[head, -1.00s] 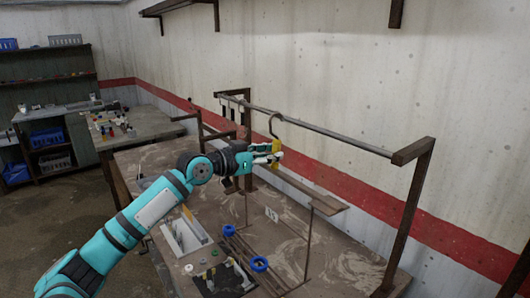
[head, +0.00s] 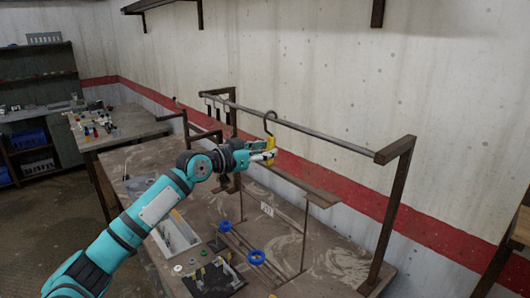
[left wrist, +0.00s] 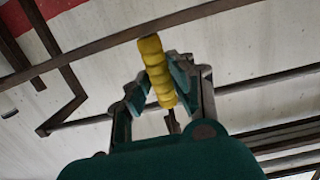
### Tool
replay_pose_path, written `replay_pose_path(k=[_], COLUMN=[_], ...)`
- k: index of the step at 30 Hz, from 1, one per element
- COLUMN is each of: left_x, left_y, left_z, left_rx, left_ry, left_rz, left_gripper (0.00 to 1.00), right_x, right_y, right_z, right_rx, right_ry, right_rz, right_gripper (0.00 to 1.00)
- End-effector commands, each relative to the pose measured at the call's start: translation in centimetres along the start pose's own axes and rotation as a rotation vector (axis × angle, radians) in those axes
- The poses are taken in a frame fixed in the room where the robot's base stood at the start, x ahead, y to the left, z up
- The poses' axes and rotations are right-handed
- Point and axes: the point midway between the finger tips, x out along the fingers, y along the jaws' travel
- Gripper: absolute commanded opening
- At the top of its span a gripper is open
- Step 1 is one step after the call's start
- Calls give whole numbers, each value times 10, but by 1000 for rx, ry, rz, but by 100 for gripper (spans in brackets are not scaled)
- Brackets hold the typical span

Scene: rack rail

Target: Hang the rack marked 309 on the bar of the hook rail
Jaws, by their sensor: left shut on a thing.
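My left gripper (head: 268,150) is shut on the yellow grip (head: 271,144) of a rack; the grip also shows between the fingers in the left wrist view (left wrist: 157,70). Above the grip a dark open hook (head: 270,122) overlaps the bar (head: 315,134) of the hook rail in the head view. I cannot tell whether it is over the bar or in front of it. Below the grip are a brown beam (head: 305,185), thin rods (head: 305,240) and a white tag (head: 267,209), too small to read. My right gripper is not in view.
Several small hooks hang at the bar's left end. The rail's right post (head: 393,215) stands on the worktable (head: 335,262). Blue rings (head: 256,257), a pale tray (head: 178,236) and a black mat (head: 213,280) with small parts are below. A second table (head: 125,125) stands left.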

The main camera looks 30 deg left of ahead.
Motion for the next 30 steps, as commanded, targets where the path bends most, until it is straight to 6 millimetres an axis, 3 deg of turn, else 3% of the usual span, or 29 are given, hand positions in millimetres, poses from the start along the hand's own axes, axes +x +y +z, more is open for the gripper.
replay_pose_path(k=[19,30], left_x=[5,20], left_y=[0,0], left_z=[-6,-8], left_rx=[0,-1], left_ry=[7,7], left_rz=[0,-1], left_gripper=[0,0], right_x=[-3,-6], right_y=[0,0], right_z=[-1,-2], right_rx=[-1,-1], right_ry=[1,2], right_rz=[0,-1], right_gripper=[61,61])
